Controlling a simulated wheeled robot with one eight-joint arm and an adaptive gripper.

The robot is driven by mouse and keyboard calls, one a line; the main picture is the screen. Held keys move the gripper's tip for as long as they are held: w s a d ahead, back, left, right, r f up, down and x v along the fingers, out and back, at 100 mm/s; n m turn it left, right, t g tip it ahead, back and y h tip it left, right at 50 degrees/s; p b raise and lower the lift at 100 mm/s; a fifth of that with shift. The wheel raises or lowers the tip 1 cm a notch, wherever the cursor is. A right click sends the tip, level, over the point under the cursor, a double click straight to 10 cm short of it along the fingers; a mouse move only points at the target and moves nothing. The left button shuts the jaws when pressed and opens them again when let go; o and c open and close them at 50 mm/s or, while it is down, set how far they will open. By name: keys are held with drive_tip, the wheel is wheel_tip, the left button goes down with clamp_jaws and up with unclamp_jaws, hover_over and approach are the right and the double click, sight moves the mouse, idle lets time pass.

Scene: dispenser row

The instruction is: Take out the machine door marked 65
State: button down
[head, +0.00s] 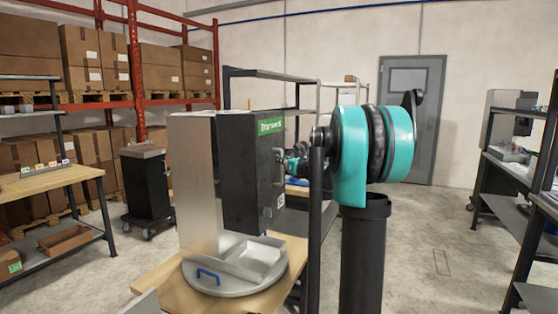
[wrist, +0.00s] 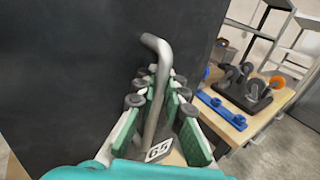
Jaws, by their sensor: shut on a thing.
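The dark machine door (head: 243,185) is on the front of a silver dispenser (head: 192,185) in the head view, with a green label at its top. It fills the left of the wrist view as a black panel (wrist: 60,75). A bent metal handle (wrist: 157,45) stands out from it, and a small white tag reading 65 (wrist: 159,150) shows low between my fingers. My gripper (wrist: 160,88), with green-padded fingers, is shut around the handle. In the head view my gripper (head: 296,162) is at the door's right side, partly hidden by my arm.
The dispenser's round base (head: 225,283) stands on a wooden bench (head: 155,287). A blue part (wrist: 222,108) and a black stand with wheels (wrist: 245,88) lie on a wooden top right of the door. Shelving (head: 510,165) stands at the right; open floor (head: 425,240) lies before it.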

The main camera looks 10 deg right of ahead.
drive_tip(key=s+d, duration=0.9)
drive_tip(key=d, duration=0.4)
drive_tip(key=shift+s+d, duration=0.25)
drive_tip(key=shift+s, duration=0.15)
idle(2.7)
drive_tip(key=shift+s+d, duration=0.1)
idle(0.6)
